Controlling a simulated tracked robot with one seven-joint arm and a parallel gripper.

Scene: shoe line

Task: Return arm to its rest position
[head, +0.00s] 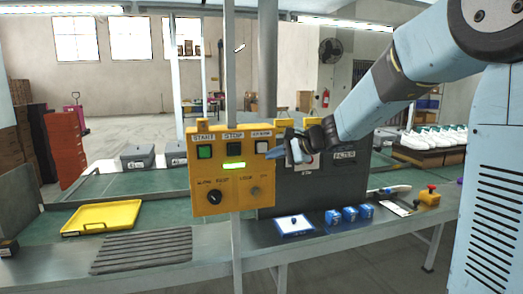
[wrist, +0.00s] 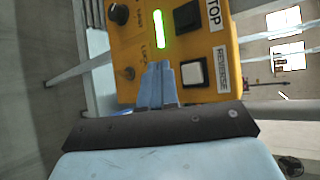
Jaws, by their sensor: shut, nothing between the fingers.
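My gripper (head: 272,154) reaches in from the right on my blue arm, with its narrow fingertips together and empty. In the head view it is at the right edge of a yellow control panel (head: 232,203), just below a white square button (head: 262,147). In the wrist view the closed fingers (wrist: 158,84) point at the panel face, between the white button (wrist: 193,73) and a small knob (wrist: 126,73). I cannot tell whether the tips touch the panel. A bright green display strip (head: 234,166) is lit on it.
A dark grey panel (head: 330,185) stands right behind my gripper. On the bench are a yellow tray (head: 102,217), a ribbed mat (head: 142,252), a blue-edged white tray (head: 294,226), blue boxes (head: 350,214) and a red-topped button box (head: 430,197).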

